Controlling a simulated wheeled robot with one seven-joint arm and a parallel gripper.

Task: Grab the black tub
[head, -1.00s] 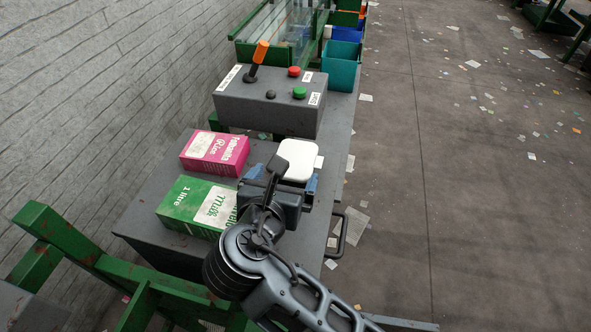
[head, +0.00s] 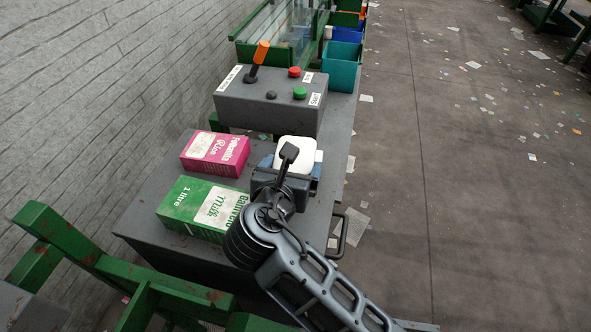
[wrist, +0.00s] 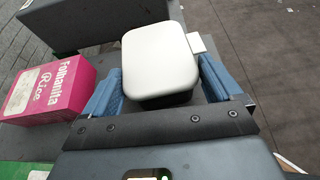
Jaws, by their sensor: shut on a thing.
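The tub (wrist: 155,98) has dark sides and a white lid (head: 296,154); it stands at the right of the grey table top. Its lid faces up in the wrist view (wrist: 152,55). My gripper (wrist: 158,72) has one blue finger on each side of the tub and is shut on it. In the head view my gripper (head: 287,180) hides the near side of the tub. I cannot tell whether the tub's base touches the table.
A pink rice box (head: 215,153) and a green milk carton (head: 203,208) lie left of my gripper. A grey control box (head: 270,105) with a lever and buttons stands behind. A small white piece (wrist: 196,43) is beside the tub. A teal bin (head: 341,72) is further back.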

